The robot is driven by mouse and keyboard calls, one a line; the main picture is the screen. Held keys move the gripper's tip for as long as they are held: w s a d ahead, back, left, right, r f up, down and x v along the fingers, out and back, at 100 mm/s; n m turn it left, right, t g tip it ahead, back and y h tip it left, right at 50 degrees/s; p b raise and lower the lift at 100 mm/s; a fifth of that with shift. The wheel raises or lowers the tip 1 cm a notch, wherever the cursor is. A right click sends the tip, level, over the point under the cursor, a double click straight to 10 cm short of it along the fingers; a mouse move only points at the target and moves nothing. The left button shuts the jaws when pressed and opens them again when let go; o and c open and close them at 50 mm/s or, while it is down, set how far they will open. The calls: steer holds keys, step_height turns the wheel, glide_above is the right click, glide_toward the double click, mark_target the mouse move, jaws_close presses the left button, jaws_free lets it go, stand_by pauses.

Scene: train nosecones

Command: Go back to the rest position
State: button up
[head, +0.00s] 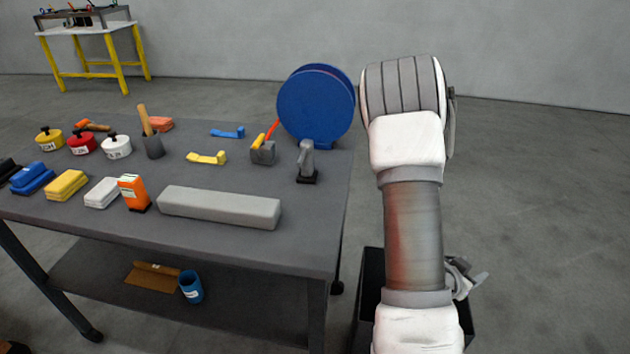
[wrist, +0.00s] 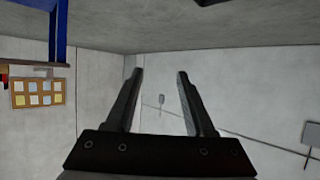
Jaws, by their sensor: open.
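My gripper (wrist: 160,78) shows in the wrist view with its two dark fingers apart and nothing between them. Behind the fingers are a plain grey wall and floor or ceiling surfaces. In the head view my arm stands raised to the right of the grey table (head: 230,245), and the gripper's fingers cannot be made out there. The arm is clear of the table top and touches no object that I can see.
The table bears a blue reel (head: 315,105), a long grey block (head: 219,207), an orange box (head: 133,192), coloured pots, sponges and tools. A yellow-legged bench (head: 90,33) stands far left. Floor right of my arm is free. A notice board (wrist: 37,93) hangs at the left in the wrist view.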

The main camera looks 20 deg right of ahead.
steer(key=w+a+r+n+t+y+p, duration=0.25)
steer(key=w+a+r+y, duration=0.3)
steer(key=a+r, duration=0.35)
steer(key=w+a+r+n+t+y+p, duration=0.2)
steer(key=w+a+r+n+y+p, duration=0.15)
steer(key=w+a+r, duration=0.6)
steer(key=s+a+r+n+y+p, duration=0.1)
steer(key=s+a+r+n+y, duration=0.15)
steer(key=a+r, duration=0.2)
steer(key=s+a+r+n+y+p, duration=0.1)
steer(key=s+a+r, duration=0.3)
steer(key=a, duration=0.2)
steer(key=s+a+r+n+g+p, duration=0.2)
steer(key=s+a+r+n, duration=0.3)
steer(key=s+r, duration=0.4)
steer(key=s+p, duration=0.1)
steer(key=s, duration=0.2)
steer(key=shift+a, duration=0.2)
steer(key=shift+s+a+f+g, duration=0.1)
steer(key=shift+s+g, duration=0.1)
steer(key=shift+g, duration=0.05)
